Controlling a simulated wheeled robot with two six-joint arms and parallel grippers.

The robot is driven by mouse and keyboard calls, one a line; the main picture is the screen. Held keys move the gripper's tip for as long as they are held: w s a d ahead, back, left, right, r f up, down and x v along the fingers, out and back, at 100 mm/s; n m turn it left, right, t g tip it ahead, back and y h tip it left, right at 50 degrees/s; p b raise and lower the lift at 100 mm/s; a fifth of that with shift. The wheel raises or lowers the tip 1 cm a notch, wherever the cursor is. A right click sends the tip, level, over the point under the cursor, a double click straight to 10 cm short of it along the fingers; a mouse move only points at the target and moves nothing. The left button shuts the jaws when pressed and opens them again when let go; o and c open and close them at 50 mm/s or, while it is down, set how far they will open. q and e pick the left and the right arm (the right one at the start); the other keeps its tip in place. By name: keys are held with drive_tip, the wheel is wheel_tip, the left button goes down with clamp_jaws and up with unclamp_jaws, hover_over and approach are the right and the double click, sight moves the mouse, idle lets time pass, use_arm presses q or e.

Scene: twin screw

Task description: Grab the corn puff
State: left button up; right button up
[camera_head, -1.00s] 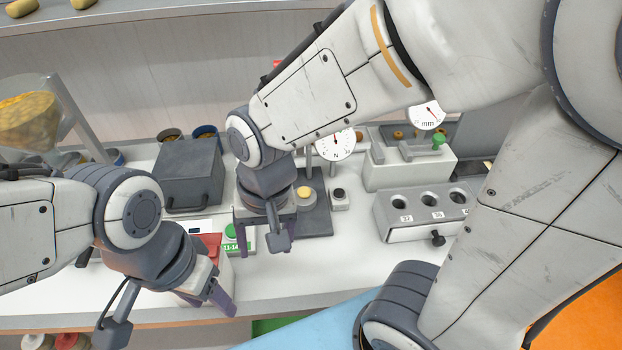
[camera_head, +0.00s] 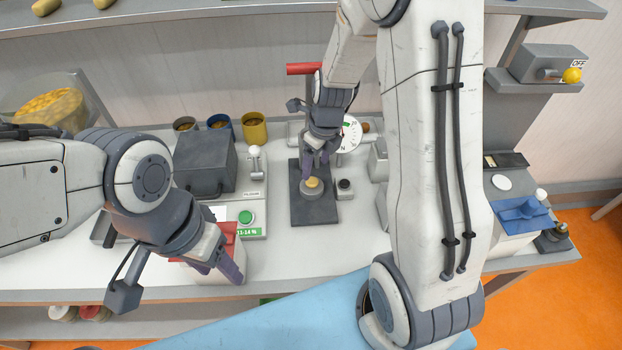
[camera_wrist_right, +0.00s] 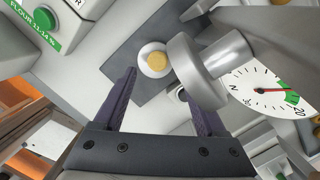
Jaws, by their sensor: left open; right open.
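The corn puff (camera_head: 312,183) is a small yellow round piece on a round grey seat on the dark plate of the press. It also shows in the right wrist view (camera_wrist_right: 154,61), just beyond the fingertips. My right gripper (camera_head: 319,170) is open and empty, pointing down over the puff and partly overlapping it in the head view. In the wrist view its purple fingers stand apart with the puff beyond the gap; contact cannot be told. My left gripper (camera_head: 220,268) is open and empty at the front left, beside a red-topped box (camera_head: 228,240).
A grey metal cylinder (camera_wrist_right: 205,72) of the press and the dial (camera_wrist_right: 265,88) are close to my right fingers. A red handle (camera_head: 303,69) is above. A dark grey box (camera_head: 203,165) and cups, including a yellow one (camera_head: 254,128), stand to the left.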

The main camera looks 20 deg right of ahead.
sight(312, 180)
drive_tip(key=f, duration=0.5)
drive_tip(key=shift+w+a+f, duration=0.2)
drive_tip(key=shift+w+a, duration=0.05)
drive_tip(key=shift+a, duration=0.05)
drive_tip(key=c, duration=1)
